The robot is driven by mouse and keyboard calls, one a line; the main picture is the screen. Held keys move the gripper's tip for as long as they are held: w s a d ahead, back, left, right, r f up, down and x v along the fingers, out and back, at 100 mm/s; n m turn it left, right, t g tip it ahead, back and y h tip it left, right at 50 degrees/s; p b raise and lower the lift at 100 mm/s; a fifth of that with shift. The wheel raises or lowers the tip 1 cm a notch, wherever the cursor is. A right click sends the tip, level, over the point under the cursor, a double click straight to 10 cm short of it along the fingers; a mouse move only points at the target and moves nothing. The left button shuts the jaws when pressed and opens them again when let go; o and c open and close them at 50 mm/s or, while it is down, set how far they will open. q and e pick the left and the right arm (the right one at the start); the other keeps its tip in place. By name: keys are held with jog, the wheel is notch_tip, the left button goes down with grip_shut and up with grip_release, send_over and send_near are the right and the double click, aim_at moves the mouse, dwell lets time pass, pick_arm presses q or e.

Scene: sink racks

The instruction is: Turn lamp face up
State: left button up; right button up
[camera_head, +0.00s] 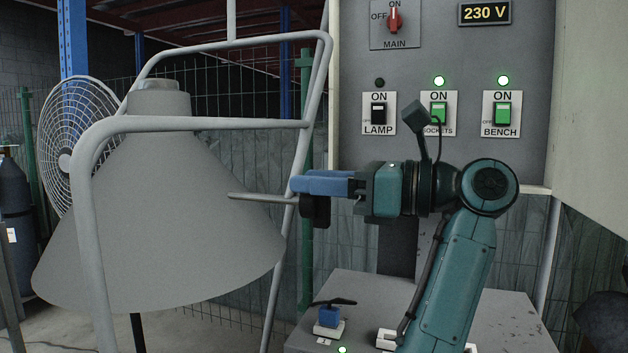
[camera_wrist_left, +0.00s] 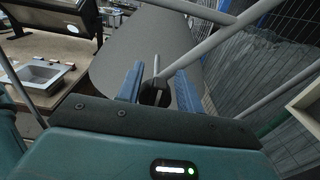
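The lamp has a big grey conical shade (camera_head: 165,230) hanging in a tubular frame, with its wide mouth facing down in the head view. A thin grey rod (camera_head: 258,198) sticks out from its right side and ends in a dark knob (camera_head: 316,210). My left gripper (camera_head: 300,187) is at the rod's end. In the left wrist view, its blue fingers (camera_wrist_left: 158,78) stand apart on either side of the dark knob (camera_wrist_left: 155,95), with a narrow gap seen on the right. The shade (camera_wrist_left: 125,45) lies beyond them. My right gripper is out of view.
The tubular frame (camera_head: 90,220) stands around the shade. A grey switch panel (camera_head: 440,60) is behind my arm; its LAMP switch (camera_head: 378,113) is black with a dark indicator. A fan (camera_head: 75,130) stands behind left.

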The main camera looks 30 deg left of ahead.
pick_arm(q)
grip_shut()
jog(key=shift+f, duration=0.1)
dwell(0.6)
